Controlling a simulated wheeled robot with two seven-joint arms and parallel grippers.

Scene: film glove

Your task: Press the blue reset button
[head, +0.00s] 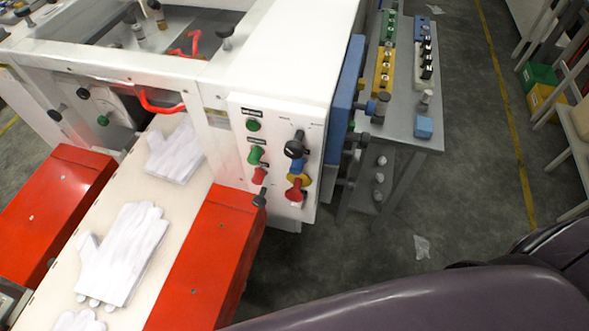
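A white control panel (277,152) is on the end of the white machine, near the middle of the head view. The blue button (296,167) is in its right column, partly hidden between a black knob (294,149) above it and a red emergency stop (295,194) on a yellow base below it. Green buttons (256,154) and a red button (259,175) are in the left column. The panel labels are too small to read. Neither of my grippers shows in this view.
White gloves (124,254) lie on the pale conveyor between red covers (209,262). A grey table (405,128) with coloured fixtures stands behind the panel, right. A blue box (343,100) is beside the panel. Grey floor right of the panel is mostly clear, with a plastic scrap (422,247).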

